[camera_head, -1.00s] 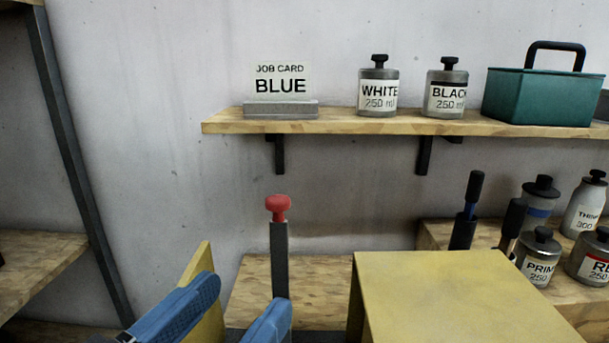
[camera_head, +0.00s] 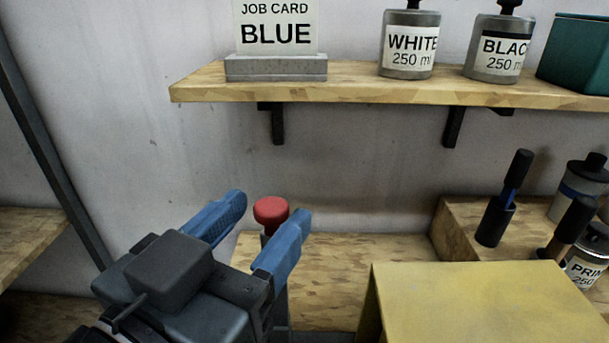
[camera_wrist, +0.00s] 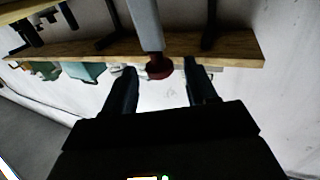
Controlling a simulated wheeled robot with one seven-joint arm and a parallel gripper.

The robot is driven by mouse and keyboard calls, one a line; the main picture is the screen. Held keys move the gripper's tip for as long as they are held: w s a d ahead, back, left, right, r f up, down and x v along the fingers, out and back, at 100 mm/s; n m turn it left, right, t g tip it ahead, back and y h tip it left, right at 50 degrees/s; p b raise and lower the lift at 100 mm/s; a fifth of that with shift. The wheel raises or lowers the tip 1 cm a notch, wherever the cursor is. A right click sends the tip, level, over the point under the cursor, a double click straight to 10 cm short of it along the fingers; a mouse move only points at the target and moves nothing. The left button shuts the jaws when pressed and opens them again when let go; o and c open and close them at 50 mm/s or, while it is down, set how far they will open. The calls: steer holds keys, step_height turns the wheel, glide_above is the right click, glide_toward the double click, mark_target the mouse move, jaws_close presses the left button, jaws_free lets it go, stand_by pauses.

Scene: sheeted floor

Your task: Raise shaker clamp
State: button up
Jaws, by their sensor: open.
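The shaker clamp shows as a red knob (camera_head: 271,210) on top of a grey upright post, beside a yellow box-like body (camera_head: 470,300). My gripper (camera_head: 262,222) is open, and its two blue fingers appear on either side of the red knob in the head view. In the wrist view the knob (camera_wrist: 159,67) sits between the tips of the open fingers (camera_wrist: 160,80), with the grey post running from it. I cannot tell whether a finger touches the knob. Most of the post is hidden behind my gripper in the head view.
A wall shelf (camera_head: 340,90) above holds the BLUE job card (camera_head: 276,35), the WHITE can (camera_head: 409,50), the BLACK can (camera_head: 497,50) and a teal box (camera_head: 580,55). Black-handled tools (camera_head: 500,205) and cans stand on a raised wooden block at right. Bare wall lies between shelf and bench.

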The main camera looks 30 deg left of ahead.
mark_target(280, 199)
steer(key=shift+w+a+p, duration=0.2)
steer(key=shift+w+p, duration=0.1)
steer(key=shift+w, duration=0.8)
steer(key=shift+w+a+p, duration=0.2)
steer(key=shift+w+p, duration=0.05)
steer(key=shift+w, duration=0.85)
jaws_close()
